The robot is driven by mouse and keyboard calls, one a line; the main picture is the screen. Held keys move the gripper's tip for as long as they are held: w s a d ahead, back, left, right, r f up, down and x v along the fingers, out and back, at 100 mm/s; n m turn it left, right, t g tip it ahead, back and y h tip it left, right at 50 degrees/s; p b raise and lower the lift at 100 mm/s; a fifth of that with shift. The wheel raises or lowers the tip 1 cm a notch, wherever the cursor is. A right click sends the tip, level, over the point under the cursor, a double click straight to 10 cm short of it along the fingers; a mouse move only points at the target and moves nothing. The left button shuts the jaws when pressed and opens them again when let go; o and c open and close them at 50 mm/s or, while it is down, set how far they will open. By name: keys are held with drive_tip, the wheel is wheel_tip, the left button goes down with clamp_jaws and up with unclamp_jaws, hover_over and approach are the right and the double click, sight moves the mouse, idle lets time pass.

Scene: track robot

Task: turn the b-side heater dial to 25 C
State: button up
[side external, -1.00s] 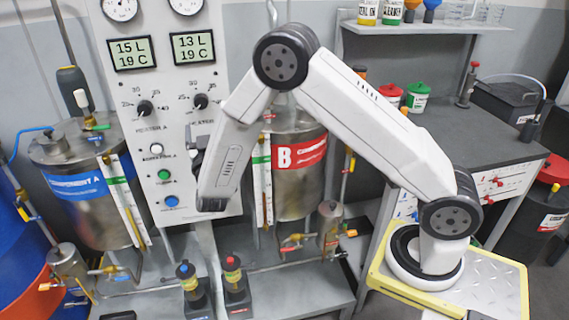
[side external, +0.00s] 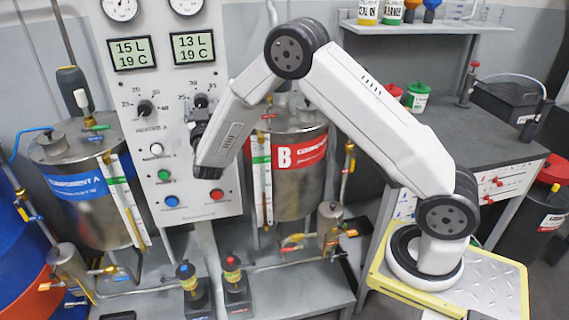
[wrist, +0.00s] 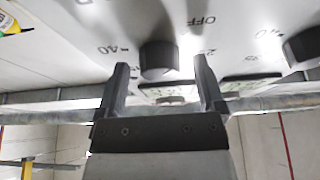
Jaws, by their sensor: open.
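The b-side heater dial (side external: 201,101) is a dark round knob on the upper right of the light grey panel, under the display (side external: 193,47) reading 13 L and 19 C. In the wrist view, where the panel appears inverted, this dial (wrist: 158,60) shows between the fingertips of my gripper (wrist: 161,70). The fingers are open, one on each side; contact is not visible. In the side view, my gripper (side external: 198,132) is in front of the panel just below the dial. I cannot read the dial's pointer setting.
The A heater dial (side external: 145,108) is left of it and shows at the right of the wrist view (wrist: 303,48). White (side external: 156,149), green (side external: 164,175), blue (side external: 171,201) and red (side external: 217,195) buttons sit lower on the panel. Tank B (side external: 300,175) stands to the right.

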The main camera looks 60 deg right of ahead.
clamp_jaws()
drive_tip(key=shift+m+g+h, duration=0.3)
drive_tip(key=shift+m, duration=0.3)
drive_tip(key=m+g+h, duration=0.1)
drive_tip(key=m, duration=0.2)
drive_tip(key=m+g, duration=0.2)
drive_tip(key=m, duration=0.2)
drive_tip(key=shift+w+a+m+h, duration=0.2)
drive_tip(key=shift+m+h, duration=0.1)
drive_tip(key=shift+h, duration=0.1)
drive_tip(key=m+g, duration=0.1)
drive_tip(key=m, duration=0.2)
drive_tip(key=m+g, duration=0.2)
drive_tip(key=m, duration=0.2)
drive_tip(key=shift+r, duration=0.15)
drive_tip(key=shift+m+g, duration=0.3)
unclamp_jaws()
